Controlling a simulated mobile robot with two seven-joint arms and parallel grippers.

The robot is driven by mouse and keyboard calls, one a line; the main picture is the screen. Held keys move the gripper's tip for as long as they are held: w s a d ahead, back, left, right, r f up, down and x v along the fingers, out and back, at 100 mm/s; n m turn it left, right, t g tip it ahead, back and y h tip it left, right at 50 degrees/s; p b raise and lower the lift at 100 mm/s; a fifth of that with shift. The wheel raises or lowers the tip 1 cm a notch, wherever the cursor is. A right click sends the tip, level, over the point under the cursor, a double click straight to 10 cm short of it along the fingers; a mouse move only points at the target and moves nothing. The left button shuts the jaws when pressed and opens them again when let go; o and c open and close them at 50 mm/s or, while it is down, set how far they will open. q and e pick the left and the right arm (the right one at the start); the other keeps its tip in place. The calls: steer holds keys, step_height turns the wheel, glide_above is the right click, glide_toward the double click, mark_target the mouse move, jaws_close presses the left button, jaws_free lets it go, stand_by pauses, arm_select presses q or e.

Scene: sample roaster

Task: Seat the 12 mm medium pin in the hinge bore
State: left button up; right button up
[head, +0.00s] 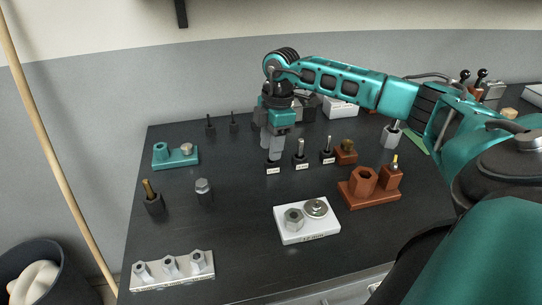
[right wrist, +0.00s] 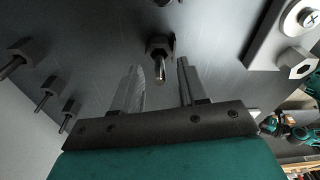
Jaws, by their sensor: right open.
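My right gripper (head: 273,156) points down over the back of the dark table. In the right wrist view its two fingers (right wrist: 158,78) stand apart with clear space between them. A grey pin in a dark hex holder (right wrist: 160,62) shows beyond that gap, not gripped. The labels are too small to read. I cannot tell which pin is the 12 mm one or which part has the hinge bore.
A teal block (head: 160,158) stands at the back left. A white plate (head: 292,238) carries a hex nut and a washer. A brown fixture (head: 368,195) stands right, a white three-socket block (head: 172,281) front left.

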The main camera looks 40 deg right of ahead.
steer(key=shift+f, duration=0.3)
steer(key=shift+c, duration=0.3)
jaws_close()
